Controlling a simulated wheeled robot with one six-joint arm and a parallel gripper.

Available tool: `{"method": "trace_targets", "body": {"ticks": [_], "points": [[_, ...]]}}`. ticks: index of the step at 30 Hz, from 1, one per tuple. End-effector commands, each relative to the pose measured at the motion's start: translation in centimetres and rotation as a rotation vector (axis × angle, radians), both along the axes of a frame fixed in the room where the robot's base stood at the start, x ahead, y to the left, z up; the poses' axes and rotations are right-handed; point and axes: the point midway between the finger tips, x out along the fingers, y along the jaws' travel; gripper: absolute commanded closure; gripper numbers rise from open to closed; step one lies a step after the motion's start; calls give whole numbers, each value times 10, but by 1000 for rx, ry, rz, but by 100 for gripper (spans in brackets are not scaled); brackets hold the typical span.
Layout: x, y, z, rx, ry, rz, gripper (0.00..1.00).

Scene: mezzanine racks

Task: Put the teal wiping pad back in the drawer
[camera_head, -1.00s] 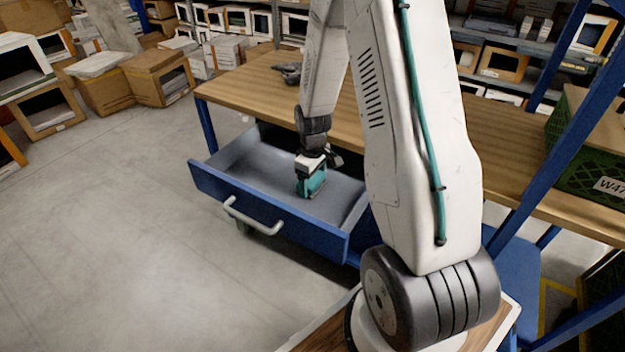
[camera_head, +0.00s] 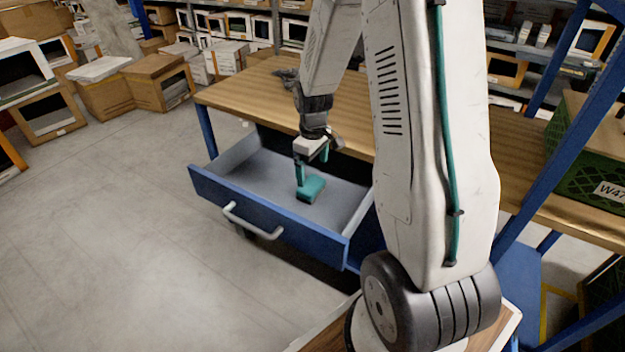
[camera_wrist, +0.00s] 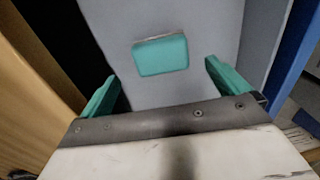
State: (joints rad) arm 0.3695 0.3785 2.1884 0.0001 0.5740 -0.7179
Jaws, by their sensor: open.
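The teal wiping pad (camera_head: 311,189) lies on the grey floor of the open blue drawer (camera_head: 268,221). In the wrist view the pad (camera_wrist: 161,55) shows as a teal rounded block beyond my fingertips, apart from both. My gripper (camera_head: 312,165) is open and empty above the pad, over the drawer. Its teal fingers stand wide apart in the wrist view (camera_wrist: 158,88). The drawer's floor (camera_wrist: 205,25) shows around the pad there.
A wooden workbench top (camera_head: 250,86) runs above and behind the drawer, with a dark object (camera_head: 287,75) on it. A green crate (camera_head: 590,175) stands on the right. Cardboard boxes (camera_head: 158,82) stand at the back left. The floor left of the drawer is clear.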

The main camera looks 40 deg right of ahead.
Motion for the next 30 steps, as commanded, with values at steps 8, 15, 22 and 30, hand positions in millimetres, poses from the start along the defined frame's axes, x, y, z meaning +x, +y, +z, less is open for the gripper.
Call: {"method": "trace_targets", "body": {"ticks": [8, 15, 22, 30], "points": [[0, 0, 41, -1, -1, 0, 0], [-13, 23, 84, -6, -18, -28, 0], [-70, 83, 165, -10, -52, -122, 0], [-163, 139, 223, 0, -90, -239, 0]]}}
